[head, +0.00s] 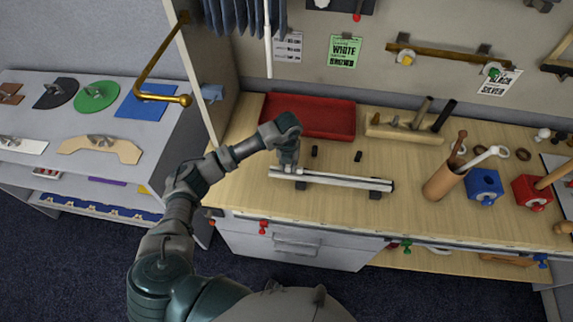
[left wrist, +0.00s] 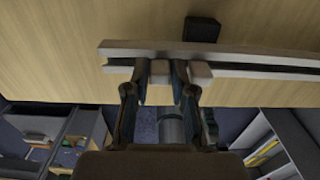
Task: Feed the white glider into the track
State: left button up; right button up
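The track (head: 340,182) is a pale rail with a dark slot, lying near the front edge of the wooden bench on dark blocks. It also crosses the left wrist view (left wrist: 260,67). My left gripper (head: 287,165) points down at the track's left part. In the left wrist view its two fingers (left wrist: 160,72) stand close on either side of a small white block, the white glider (left wrist: 159,75), at the rail's side. A second white piece (left wrist: 200,72) shows right of the right finger; I cannot tell whether the two are joined. My right gripper is not in view.
A red tray (head: 330,117) lies behind the track, with two small black pieces (head: 314,151) between. A wooden tool holder (head: 405,133) is at the back. A wooden cup (head: 447,183) with sticks and a blue block (head: 485,187) stand to the right.

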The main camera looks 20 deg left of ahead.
aim_at(288, 166)
pick_arm(q)
jog(key=o, duration=0.3)
notch_tip(288, 166, up, 12)
jog(key=shift+f, duration=0.1)
dwell(0.4)
dwell(0.3)
